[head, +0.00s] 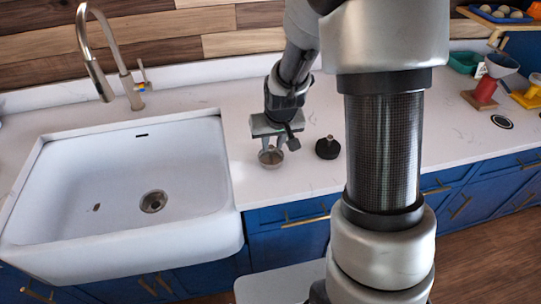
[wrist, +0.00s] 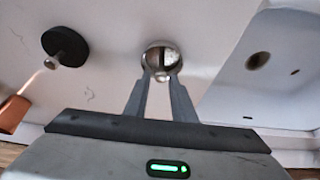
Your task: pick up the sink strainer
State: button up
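The sink strainer (head: 271,157) is a small round metal cup on the white counter, right of the sink. It also shows in the wrist view (wrist: 162,54), just beyond my fingertips, with a small knob between them. My gripper (head: 272,147) points down right over the strainer. In the wrist view my gripper's two fingers (wrist: 161,80) stand apart, one on each side of the knob. I see no clear grip on it; whether the fingertips touch it I cannot tell.
A black round stopper (head: 327,149) with a knob stands on the counter just right of the strainer. The white sink (head: 120,180) with its drain lies to the left, under a tall faucet (head: 128,85). A red item (head: 485,90) and others stand far right.

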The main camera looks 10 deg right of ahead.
aim_at(271, 147)
jog(key=x, duration=0.4)
jog(key=shift+s+a, duration=0.1)
grip_shut()
